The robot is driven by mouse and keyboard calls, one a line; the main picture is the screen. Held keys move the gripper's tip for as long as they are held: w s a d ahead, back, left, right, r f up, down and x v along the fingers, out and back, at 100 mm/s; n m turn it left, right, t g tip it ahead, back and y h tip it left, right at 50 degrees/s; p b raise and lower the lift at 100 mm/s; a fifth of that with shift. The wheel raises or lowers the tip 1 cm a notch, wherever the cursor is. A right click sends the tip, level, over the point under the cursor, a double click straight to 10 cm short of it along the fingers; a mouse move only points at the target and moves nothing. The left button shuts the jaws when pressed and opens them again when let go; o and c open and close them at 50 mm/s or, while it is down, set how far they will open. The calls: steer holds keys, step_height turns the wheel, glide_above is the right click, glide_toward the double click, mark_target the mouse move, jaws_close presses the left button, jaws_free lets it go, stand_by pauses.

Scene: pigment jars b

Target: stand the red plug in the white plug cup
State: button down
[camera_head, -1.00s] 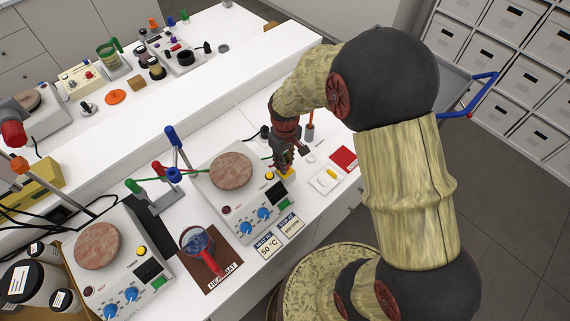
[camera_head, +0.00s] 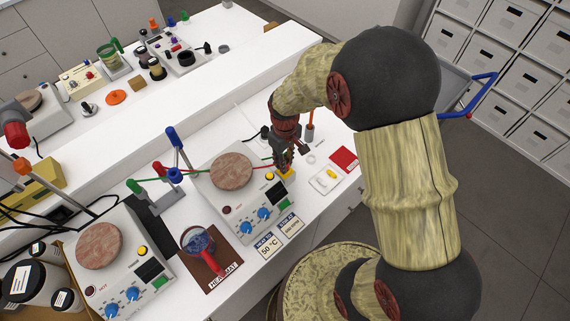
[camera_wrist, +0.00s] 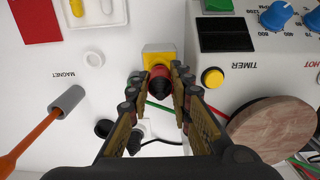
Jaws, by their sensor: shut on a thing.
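My gripper (camera_wrist: 160,92) is shut on the red plug (camera_wrist: 158,74), which has a dark rear part, in the wrist view. The plug is at the yellow-topped grey block (camera_wrist: 159,53); I cannot tell whether it is still seated there or just clear. A small white round ring (camera_wrist: 93,58), possibly the white plug cup, lies left of the block in the wrist view. It also shows in the head view (camera_head: 311,159).
The hotplate (camera_head: 238,210) stands close to my gripper. A white tray (camera_head: 325,180) with a yellow piece, a red card (camera_head: 344,159) and an orange-handled magnet rod (camera_wrist: 68,99) are nearby. Black round parts (camera_wrist: 104,128) and cables lie behind. Bare bench surrounds the ring.

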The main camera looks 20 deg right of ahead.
steer(key=shift+r, duration=0.45)
steer(key=shift+r+p, duration=1.75)
steer(key=shift+r, duration=0.45)
steer(key=shift+a, duration=0.1)
